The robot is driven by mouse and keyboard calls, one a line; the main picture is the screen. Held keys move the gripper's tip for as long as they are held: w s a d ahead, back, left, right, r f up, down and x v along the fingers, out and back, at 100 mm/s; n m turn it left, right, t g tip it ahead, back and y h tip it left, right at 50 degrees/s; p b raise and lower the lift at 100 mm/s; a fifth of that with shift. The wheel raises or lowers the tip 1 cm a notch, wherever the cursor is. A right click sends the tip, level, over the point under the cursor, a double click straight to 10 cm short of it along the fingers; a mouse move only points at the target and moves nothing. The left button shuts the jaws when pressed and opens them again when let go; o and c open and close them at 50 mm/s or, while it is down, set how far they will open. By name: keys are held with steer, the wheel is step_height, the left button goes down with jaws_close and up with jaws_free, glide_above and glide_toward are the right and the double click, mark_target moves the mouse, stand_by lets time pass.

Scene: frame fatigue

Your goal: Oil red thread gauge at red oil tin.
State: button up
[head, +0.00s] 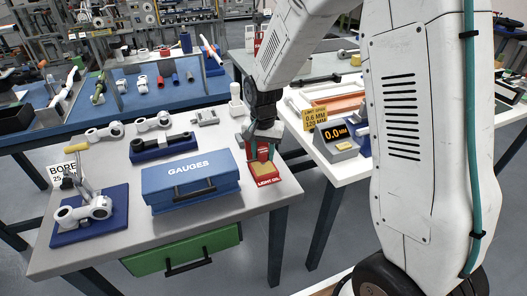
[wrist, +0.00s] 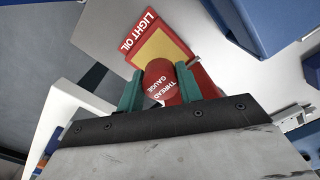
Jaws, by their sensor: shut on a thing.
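My gripper (head: 262,151) is over the red oil tin (head: 264,197) at the right front of the near table. In the wrist view its green fingers (wrist: 159,80) are shut on the red thread gauge (wrist: 165,92), a red cylinder with white lettering. The tin (wrist: 145,23), marked LIGHT OIL, has a yellow pad (wrist: 159,48) in its top. The gauge's far end overlaps the pad's near edge in the wrist view; I cannot tell whether they touch.
A blue GAUGES box (head: 190,180) stands left of the tin. A bore fixture (head: 88,212) is at the far left, with metal rods (head: 104,132) behind. A 0.0 MM readout (head: 336,134) stands on the table to the right.

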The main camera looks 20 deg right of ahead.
mark_target(264, 151)
steer(key=shift+f, duration=0.55)
stand_by(1.1)
steer(key=shift+r, duration=0.1)
steer(key=shift+r, duration=3.4)
steer(key=shift+d, duration=0.1)
